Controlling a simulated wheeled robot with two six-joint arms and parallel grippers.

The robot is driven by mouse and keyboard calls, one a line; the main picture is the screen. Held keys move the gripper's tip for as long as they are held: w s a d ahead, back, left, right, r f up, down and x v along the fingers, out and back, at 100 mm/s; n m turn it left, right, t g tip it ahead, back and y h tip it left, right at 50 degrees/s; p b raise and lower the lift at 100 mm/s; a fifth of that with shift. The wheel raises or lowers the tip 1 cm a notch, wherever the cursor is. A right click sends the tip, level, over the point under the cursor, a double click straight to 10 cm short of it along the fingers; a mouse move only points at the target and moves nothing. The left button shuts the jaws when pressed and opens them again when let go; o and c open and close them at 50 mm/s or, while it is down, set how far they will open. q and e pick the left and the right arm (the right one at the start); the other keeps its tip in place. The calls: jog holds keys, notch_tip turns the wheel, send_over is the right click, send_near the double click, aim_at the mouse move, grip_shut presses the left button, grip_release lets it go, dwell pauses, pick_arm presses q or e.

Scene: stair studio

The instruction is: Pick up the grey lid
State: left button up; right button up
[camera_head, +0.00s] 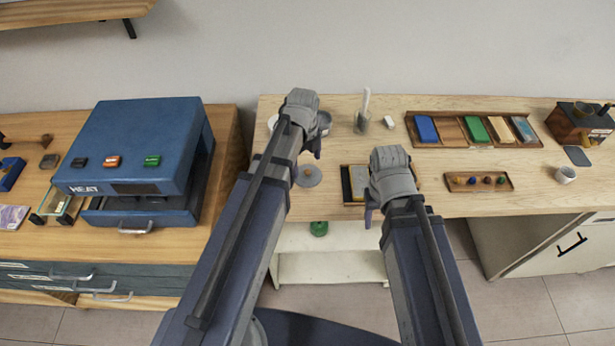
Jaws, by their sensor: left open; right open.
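The grey lid (309,178) is a round flat disc with a small knob. It lies near the front edge of the light wooden table (450,205), left of the middle of the picture. My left gripper (316,150) is above and behind the lid in the picture, apart from it as far as I can see. It is open; its jaws are mostly hidden by its own wrist. My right gripper (370,212) is open and empty, to the right of the lid, over the table's front edge by a dark-framed pad.
A metal bowl (324,122) is partly hidden behind my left wrist. The dark-framed pad (348,185) lies right of the lid. A pot with a white tool (363,120), a tray of coloured blocks (453,131) and a small peg tray (478,182) stand further right. A blue heater (135,140) stands left.

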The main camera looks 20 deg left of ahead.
aim_at(306, 172)
pick_arm(q)
notch_tip(306, 172, down, 5)
jog(key=b, duration=0.4)
jog(key=shift+r, duration=0.3)
jog(key=shift+c, duration=0.4)
grip_shut()
